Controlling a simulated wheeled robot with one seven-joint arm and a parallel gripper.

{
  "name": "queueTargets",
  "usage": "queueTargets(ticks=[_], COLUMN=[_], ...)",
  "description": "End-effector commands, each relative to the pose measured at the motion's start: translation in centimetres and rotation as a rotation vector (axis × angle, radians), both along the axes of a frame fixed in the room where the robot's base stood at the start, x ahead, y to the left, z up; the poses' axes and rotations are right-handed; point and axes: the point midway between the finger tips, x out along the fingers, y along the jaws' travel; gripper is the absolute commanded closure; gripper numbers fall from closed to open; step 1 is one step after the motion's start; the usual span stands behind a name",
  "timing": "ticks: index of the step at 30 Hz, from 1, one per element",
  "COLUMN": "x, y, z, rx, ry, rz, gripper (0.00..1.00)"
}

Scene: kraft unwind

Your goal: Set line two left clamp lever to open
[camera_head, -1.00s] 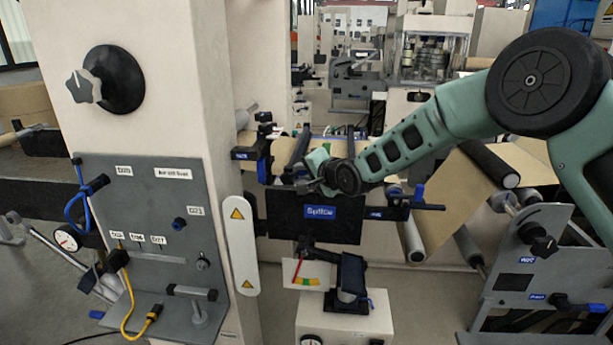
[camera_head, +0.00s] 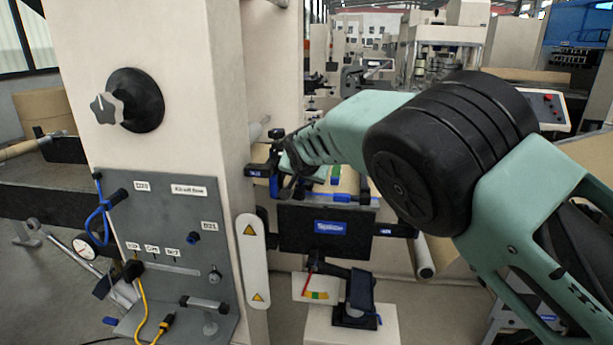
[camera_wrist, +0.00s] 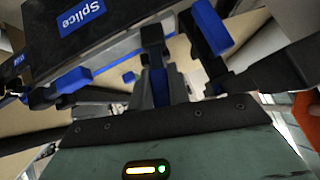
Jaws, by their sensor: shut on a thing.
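The black splice plate with its blue "Splice" label (camera_head: 318,240) faces me in the middle of the head view, and it also fills the upper left of the wrist view (camera_wrist: 50,35). The blue and black left clamp (camera_head: 274,178) stands at the left end of the splice table. My gripper (camera_head: 292,172) is at this left clamp, beside the column, and its fingers are mostly hidden. In the wrist view my gripper (camera_wrist: 160,75) is shut on a dark and blue part between its fingers, seemingly the clamp lever (camera_wrist: 158,88). The lever's exact angle is hard to tell.
The cream column (camera_head: 165,45) with its grey panel (camera_head: 175,255) stands close at left of my gripper. A white warning strip (camera_head: 252,260) hangs on its edge.

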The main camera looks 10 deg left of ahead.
Motion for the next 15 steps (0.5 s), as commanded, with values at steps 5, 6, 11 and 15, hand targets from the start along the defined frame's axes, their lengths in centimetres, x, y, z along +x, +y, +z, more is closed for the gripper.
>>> queueTargets(ticks=[5, 6, 11, 15], x=[0.08, 0.08, 0.11, 0.11], y=[0.39, 0.41, 0.50, 0.49], z=[0.16, 0.16, 0.22, 0.21], rx=[-0.059, -0.067, -0.086, -0.091], ry=[-0.001, 0.000, -0.001, -0.001], rz=[0.001, 0.001, 0.001, 0.002], gripper=[1.00, 1.00, 1.00, 1.00])
